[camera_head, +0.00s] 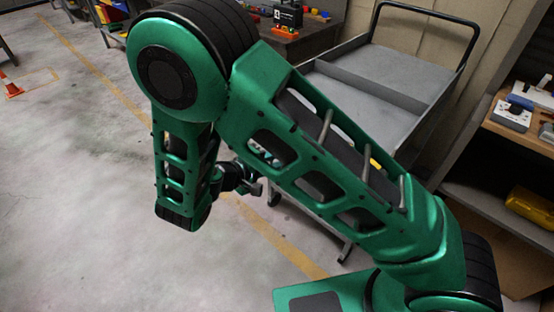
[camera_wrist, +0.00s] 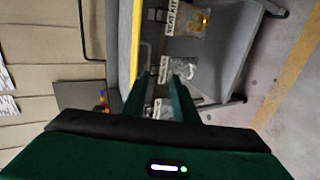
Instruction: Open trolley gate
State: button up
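The grey trolley (camera_head: 375,75) with a black push handle stands at the back right in the head view. My arm crosses in front of it and hides its near side. My gripper (camera_wrist: 160,80) shows in the wrist view with its two green fingers apart. In the head view only part of its end shows low behind my arm. In the wrist view the fingers point at the trolley's side, near a yellow edge (camera_wrist: 136,35) and grey panels (camera_wrist: 228,45). I cannot tell which panel is the gate, or whether the fingers touch anything.
Bagged items with labels (camera_wrist: 186,20) lie inside the trolley. A wooden shelf (camera_head: 520,130) with small devices and a yellow bin (camera_head: 530,207) is at the right. A workbench (camera_head: 320,35) stands behind.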

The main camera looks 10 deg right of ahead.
jog(key=v, duration=1)
jog(key=shift+a, duration=0.2)
jog(key=shift+c, duration=1.4)
jog(key=w+d+f+t+h, duration=0.4)
jog(key=w+d+f+h, duration=0.1)
jog(key=w+d+f, duration=0.6)
jog(key=shift+s+d+r+x, duration=0.15)
jog(key=shift+s+x, duration=0.1)
jog(key=shift+x, duration=1.75)
jog(key=shift+s+d+r+x, duration=0.15)
jog(key=shift+s+x, duration=0.05)
jog(key=shift+x, duration=1.8)
jog(key=shift+s+d+r+x, duration=0.15)
jog(key=shift+s+x, duration=0.1)
jog(key=shift+x, duration=1.7)
grip_shut()
